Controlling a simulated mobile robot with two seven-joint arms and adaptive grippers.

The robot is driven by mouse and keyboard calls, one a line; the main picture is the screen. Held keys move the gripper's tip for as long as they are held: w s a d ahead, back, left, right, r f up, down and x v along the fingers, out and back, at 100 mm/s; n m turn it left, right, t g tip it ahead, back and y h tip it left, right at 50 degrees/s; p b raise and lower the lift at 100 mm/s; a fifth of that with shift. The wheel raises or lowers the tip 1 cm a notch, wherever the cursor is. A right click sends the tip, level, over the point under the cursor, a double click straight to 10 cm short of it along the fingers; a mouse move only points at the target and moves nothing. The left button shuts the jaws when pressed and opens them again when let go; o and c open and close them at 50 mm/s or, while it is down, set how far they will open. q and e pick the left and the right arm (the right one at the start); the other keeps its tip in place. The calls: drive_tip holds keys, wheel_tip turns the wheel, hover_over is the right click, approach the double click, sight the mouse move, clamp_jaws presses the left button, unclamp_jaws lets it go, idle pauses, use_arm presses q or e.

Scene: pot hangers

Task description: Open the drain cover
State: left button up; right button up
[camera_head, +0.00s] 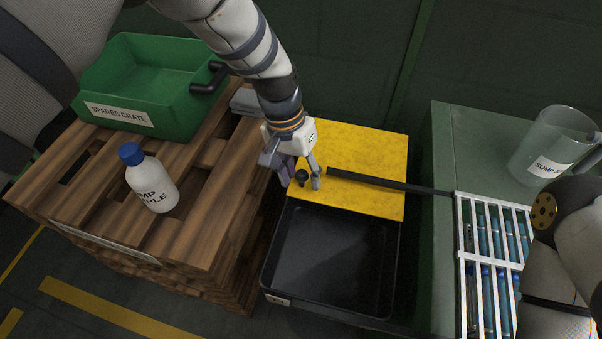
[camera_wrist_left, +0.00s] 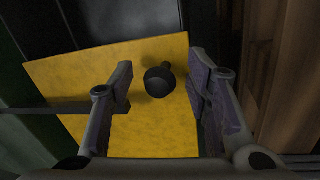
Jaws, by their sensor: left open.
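The drain cover is a flat yellow plate (camera_head: 365,150) lying over the back of a black open basin (camera_head: 330,255). It also fills the middle of the left wrist view (camera_wrist_left: 75,75). A black round knob (camera_head: 302,177) stands near its front left corner; the left wrist view shows it too (camera_wrist_left: 160,82). My left gripper (camera_head: 301,180) is open and comes down from above, with one finger on each side of the knob. I see no clear contact between fingers and knob. My right arm shows at the right edge; its gripper is not visible.
A dark bar (camera_head: 390,183) reaches over the cover from the green cabinet (camera_head: 440,150) at right. The cabinet holds a white rack (camera_head: 495,264) of tubes and a clear jug (camera_head: 545,145). At left, a wooden pallet (camera_head: 100,220) bears a green crate (camera_head: 150,85) and white bottle (camera_head: 150,182).

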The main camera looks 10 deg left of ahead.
use_arm(q)
wheel_tip(320, 180, up, 11)
drive_tip(key=a, duration=0.2)
drive_tip(key=shift+w+r, duration=0.15)
drive_tip(key=shift+w, duration=0.1)
